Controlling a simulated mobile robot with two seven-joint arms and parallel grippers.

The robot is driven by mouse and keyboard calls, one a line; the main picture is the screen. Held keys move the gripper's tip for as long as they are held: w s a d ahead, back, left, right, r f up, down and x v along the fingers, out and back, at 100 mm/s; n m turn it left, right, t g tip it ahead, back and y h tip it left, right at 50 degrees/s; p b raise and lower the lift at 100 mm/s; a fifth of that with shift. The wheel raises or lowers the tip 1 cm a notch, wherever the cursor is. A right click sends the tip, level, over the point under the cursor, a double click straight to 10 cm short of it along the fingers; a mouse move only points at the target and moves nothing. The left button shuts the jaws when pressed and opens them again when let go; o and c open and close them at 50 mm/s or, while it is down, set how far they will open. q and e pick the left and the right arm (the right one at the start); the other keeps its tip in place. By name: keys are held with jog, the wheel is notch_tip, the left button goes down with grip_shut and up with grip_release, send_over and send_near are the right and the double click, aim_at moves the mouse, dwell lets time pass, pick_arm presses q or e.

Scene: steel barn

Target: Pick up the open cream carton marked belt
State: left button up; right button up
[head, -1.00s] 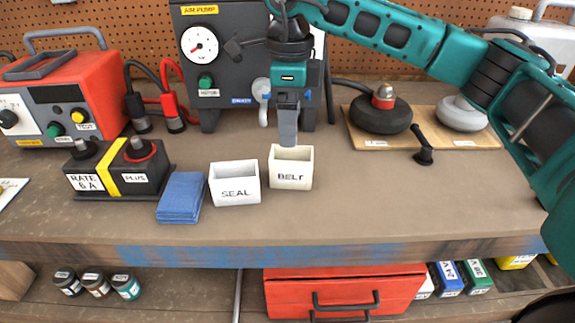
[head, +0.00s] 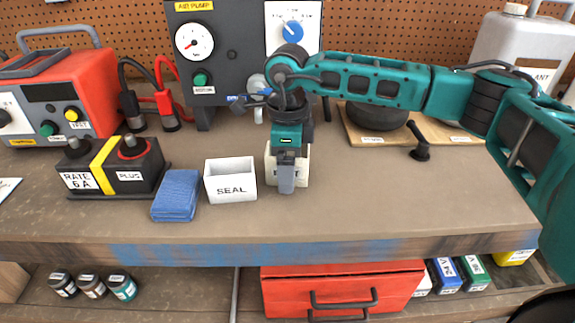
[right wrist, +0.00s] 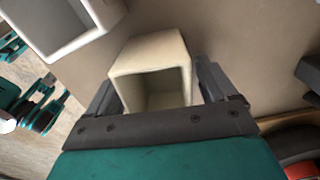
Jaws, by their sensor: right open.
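The open cream carton (head: 303,168) stands upright on the bench in the head view, its BELT label mostly hidden behind my right gripper (head: 287,184). In the right wrist view the cream carton (right wrist: 150,52) shows its open, empty inside. Part of it lies between the two spread dark fingers of my right gripper (right wrist: 158,88), one on each side. The gripper is open; I cannot tell whether a finger touches the carton. My left gripper is not in view.
A white carton marked SEAL (head: 231,189) stands close to the left of the cream one. A folded blue cloth (head: 177,195) lies further left. The air pump (head: 225,60) stands behind. The bench (head: 400,200) is clear at front right.

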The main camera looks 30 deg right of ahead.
jog(key=c, duration=1)
jog(key=shift+r, duration=0.1)
jog(key=shift+c, duration=0.2)
